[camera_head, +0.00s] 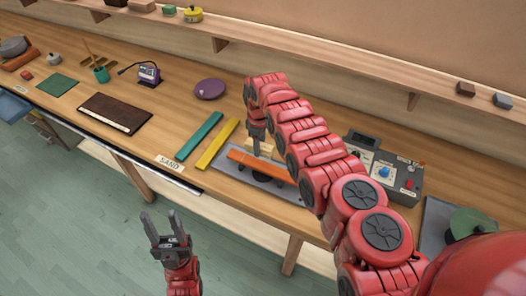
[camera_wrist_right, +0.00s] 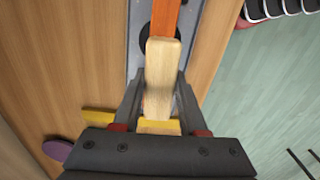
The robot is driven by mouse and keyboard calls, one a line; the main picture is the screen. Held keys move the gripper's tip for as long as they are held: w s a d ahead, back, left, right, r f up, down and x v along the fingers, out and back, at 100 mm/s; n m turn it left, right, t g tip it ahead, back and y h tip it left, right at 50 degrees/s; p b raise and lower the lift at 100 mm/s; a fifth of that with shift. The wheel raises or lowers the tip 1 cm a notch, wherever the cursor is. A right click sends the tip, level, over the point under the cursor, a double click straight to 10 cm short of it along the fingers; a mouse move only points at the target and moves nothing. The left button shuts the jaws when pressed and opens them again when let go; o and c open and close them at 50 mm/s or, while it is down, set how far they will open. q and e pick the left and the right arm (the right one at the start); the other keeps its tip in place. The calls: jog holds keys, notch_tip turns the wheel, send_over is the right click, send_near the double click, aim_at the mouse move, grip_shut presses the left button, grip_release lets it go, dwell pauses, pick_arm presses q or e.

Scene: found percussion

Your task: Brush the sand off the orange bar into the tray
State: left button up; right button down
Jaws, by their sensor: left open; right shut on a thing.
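The orange bar (camera_head: 270,168) lies over the grey tray (camera_head: 290,193) on the bench, and it shows at the top of the right wrist view (camera_wrist_right: 166,15). My right gripper (camera_head: 257,140) is shut on a pale wooden brush (camera_wrist_right: 162,65), at the far left end of the bar. In the right wrist view the brush overlaps the bar; whether it touches is unclear. Its bristles are hidden. I cannot make out sand on the bar. My left gripper (camera_head: 164,228) is open and empty, in front of the bench above the floor.
A yellow bar (camera_head: 218,144) and a teal bar (camera_head: 199,136) lie left of the tray, beside a SAND label (camera_head: 170,163). A grey control box (camera_head: 385,172) stands behind to the right. A purple disc (camera_head: 210,89) lies further back. A shelf runs along the wall.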

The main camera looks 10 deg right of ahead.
jog(key=shift+w+a+f, duration=0.1)
jog(key=shift+w+f, duration=0.05)
jog(key=shift+w, duration=0.1)
jog(key=shift+d, duration=0.35)
jog(key=shift+w+d+f+b, duration=0.1)
jog(key=shift+d+f+b, duration=0.15)
jog(key=shift+b, duration=0.25)
jog(key=shift+d, duration=0.35)
